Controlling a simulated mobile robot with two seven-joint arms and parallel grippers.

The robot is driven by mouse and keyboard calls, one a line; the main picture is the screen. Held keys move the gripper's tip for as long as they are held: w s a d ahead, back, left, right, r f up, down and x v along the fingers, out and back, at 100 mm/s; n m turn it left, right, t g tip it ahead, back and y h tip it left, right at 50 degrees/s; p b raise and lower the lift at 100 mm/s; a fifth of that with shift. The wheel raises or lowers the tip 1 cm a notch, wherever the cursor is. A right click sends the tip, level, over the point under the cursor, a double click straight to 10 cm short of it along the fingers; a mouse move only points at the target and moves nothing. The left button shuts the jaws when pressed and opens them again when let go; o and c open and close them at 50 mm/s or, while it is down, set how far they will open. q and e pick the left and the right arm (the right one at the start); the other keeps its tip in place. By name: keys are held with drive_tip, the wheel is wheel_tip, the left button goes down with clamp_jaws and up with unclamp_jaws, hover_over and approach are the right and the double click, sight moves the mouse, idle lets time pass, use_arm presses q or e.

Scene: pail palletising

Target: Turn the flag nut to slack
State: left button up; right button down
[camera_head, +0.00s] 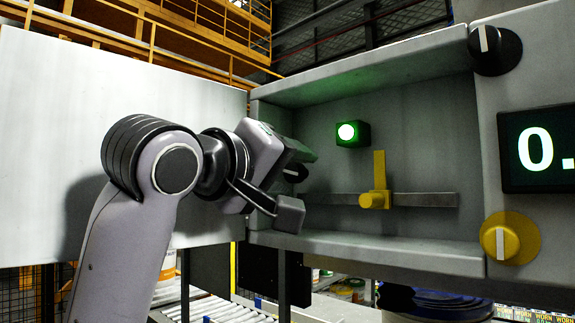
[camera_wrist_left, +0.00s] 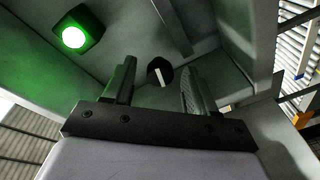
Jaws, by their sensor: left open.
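A black round knob with a white line (camera_head: 297,173) sits on the back wall of the grey recessed box, at its left end. It also shows in the wrist view (camera_wrist_left: 159,73), between and beyond my fingertips. My left gripper (camera_head: 296,182) is open and empty, its fingers on either side of the knob and apparently apart from it. A yellow piece with an upright tab (camera_head: 379,181) sits on a grey horizontal bar (camera_head: 425,199) to the right of the gripper. I cannot tell for sure which of these is the flag nut.
A lit green lamp (camera_head: 347,132) is above the bar. The right panel has a black knob (camera_head: 495,50), a display (camera_head: 538,148) and a yellow knob (camera_head: 510,238). An open white door panel (camera_head: 90,110) stands left. Box walls lie close around my gripper.

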use_arm(q)
drive_tip(key=c, duration=1.1)
drive_tip(key=shift+o, duration=0.2)
drive_tip(key=shift+f+m+h, duration=0.1)
drive_tip(key=shift+m+h, duration=0.4)
drive_tip(key=shift+m, duration=3)
drive_tip(key=o, duration=1.1)
drive_tip(key=shift+c, duration=0.2)
drive_tip(key=shift+a, duration=0.1)
